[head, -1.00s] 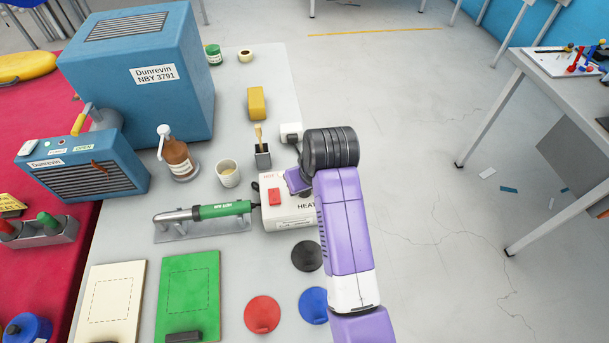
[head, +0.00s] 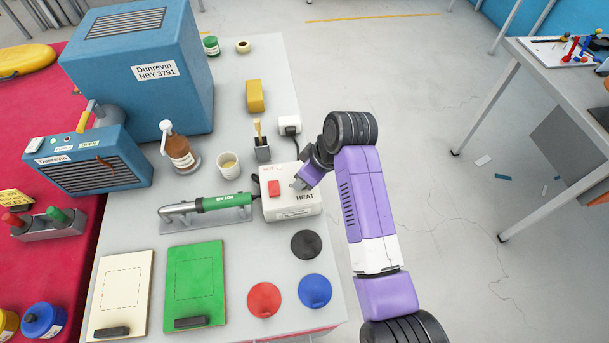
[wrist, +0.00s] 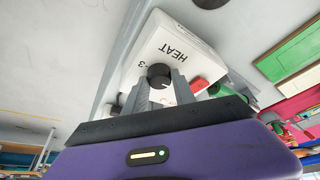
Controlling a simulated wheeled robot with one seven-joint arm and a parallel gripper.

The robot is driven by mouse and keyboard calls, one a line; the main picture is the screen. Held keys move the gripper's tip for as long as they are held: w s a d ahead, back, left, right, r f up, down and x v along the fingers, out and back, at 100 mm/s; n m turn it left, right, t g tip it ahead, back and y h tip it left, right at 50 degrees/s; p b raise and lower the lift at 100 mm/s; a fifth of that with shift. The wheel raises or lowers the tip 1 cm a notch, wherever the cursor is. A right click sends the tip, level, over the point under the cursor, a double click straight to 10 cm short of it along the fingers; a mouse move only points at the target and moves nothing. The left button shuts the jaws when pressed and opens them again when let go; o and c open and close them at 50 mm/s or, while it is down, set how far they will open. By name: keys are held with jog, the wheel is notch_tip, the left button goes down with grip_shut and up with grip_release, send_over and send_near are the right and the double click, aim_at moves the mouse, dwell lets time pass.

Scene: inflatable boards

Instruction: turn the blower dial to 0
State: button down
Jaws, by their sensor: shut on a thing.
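The white control box (head: 280,207), marked HEAT and with a red switch (head: 274,188), stands on the grey table. Its black dial (wrist: 159,75) with a pale pointer line shows in the wrist view, and a printed 3 is beside it. My gripper (wrist: 158,90) is shut on the dial, one grey finger on each side. In the head view my gripper (head: 300,183) is over the box's right part and hides the dial. The dial's exact setting cannot be read. The green-handled hot-air blower (head: 210,204) lies on its metal rest left of the box.
A brush holder (head: 262,150), a white cup (head: 229,165) and a brown bottle (head: 178,150) stand behind the box. Black (head: 306,244), red (head: 264,299) and blue (head: 315,290) discs lie in front. Open floor is to the right.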

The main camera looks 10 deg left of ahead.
dwell(0.3)
jog(key=c, duration=1.1)
grip_release()
jog(key=shift+o, duration=0.2)
jog(key=b+v, duration=0.1)
jog(key=v, duration=0.6)
jog(key=shift+r, duration=0.35)
jog(key=shift+d, duration=0.1)
